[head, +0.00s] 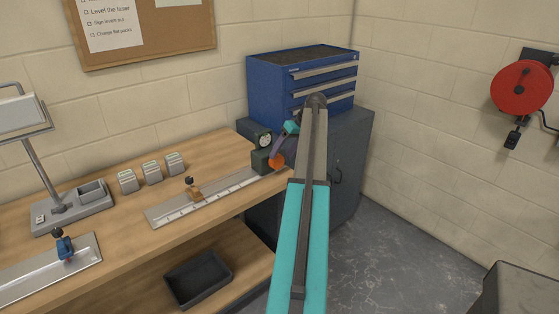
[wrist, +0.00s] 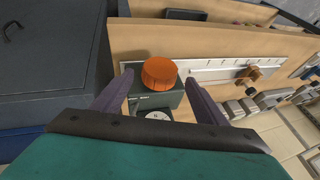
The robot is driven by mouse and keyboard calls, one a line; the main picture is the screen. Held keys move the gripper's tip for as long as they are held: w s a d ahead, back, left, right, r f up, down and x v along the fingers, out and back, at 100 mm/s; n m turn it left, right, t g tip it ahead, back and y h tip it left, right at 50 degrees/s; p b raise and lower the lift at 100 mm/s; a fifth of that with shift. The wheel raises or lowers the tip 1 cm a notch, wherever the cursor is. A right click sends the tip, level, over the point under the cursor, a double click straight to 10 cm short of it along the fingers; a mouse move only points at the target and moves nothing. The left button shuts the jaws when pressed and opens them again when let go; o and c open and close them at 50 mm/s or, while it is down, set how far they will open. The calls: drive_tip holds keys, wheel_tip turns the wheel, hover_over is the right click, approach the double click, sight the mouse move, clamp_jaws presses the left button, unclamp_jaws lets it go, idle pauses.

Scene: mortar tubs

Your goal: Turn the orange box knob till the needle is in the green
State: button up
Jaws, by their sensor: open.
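The orange knob (head: 277,161) sits on the front of a small dark green box (head: 260,162) at the right end of the workbench. A round gauge with a pale dial (head: 264,140) is on top of the box; its needle is too small to read. My gripper (head: 276,156) is at the box, with its fingers by the knob. In the wrist view the gripper (wrist: 158,82) is open, one purple finger on each side of the orange knob (wrist: 159,72), with a gap on both sides. The gauge (wrist: 157,115) is partly hidden there by the gripper body.
A metal rail with a brown clamp (head: 195,194) lies left of the box. Several small grey blocks (head: 151,171) and a lamp (head: 62,207) stand further left. A blue drawer chest (head: 275,90) sits on a dark cabinet (head: 350,170) behind. A black tray (head: 198,279) is on the lower shelf.

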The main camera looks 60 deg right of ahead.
drive_tip(key=b+v, duration=0.1)
drive_tip(key=v, duration=0.7)
drive_tip(key=shift+r+b, duration=0.15)
drive_tip(key=shift+b, duration=0.2)
drive_tip(key=shift+s, duration=0.1)
